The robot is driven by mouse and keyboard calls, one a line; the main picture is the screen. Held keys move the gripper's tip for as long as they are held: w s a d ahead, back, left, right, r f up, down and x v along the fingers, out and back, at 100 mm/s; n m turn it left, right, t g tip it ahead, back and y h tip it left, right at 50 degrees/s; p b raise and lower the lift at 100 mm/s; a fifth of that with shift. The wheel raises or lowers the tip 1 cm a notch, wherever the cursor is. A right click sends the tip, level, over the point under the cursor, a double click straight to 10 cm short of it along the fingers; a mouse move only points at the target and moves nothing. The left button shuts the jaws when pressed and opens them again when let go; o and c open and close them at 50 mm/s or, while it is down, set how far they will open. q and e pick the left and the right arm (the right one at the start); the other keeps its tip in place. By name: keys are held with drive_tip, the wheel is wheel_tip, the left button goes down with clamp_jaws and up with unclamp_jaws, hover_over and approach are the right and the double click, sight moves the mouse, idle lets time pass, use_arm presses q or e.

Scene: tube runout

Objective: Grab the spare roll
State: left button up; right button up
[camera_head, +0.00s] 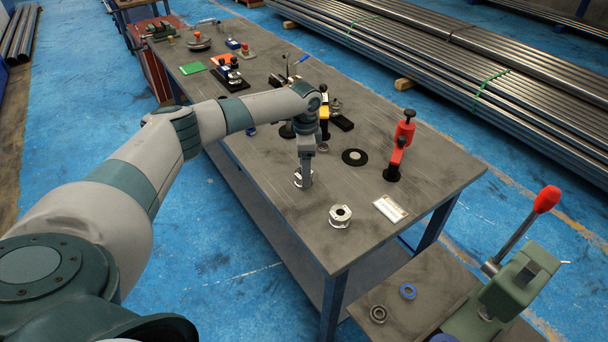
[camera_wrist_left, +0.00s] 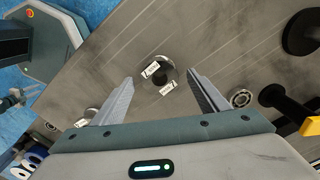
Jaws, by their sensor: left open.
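A round silver roll (camera_head: 297,178) with a dark central hole and white labels lies on the grey bench. It also shows in the left wrist view (camera_wrist_left: 171,76). My left gripper (camera_head: 305,182) points down over it, with open fingers on either side of it in the wrist view. The fingers partly hide it in the head view, and I cannot tell whether they touch it. A similar silver roll (camera_head: 340,215) lies nearer the bench's front corner. No tag I can read marks either as the spare. My right gripper is out of view.
A green lever machine (camera_head: 515,285) is at lower right. The bench's front corner is mostly clear.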

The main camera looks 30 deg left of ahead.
use_arm(q)
drive_tip(key=shift+f, duration=1.2)
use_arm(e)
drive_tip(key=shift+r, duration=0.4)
use_arm(q)
drive_tip(key=c, duration=1.6)
drive_tip(key=shift+o, duration=0.2)
drive_tip(key=shift+r, duration=0.2)
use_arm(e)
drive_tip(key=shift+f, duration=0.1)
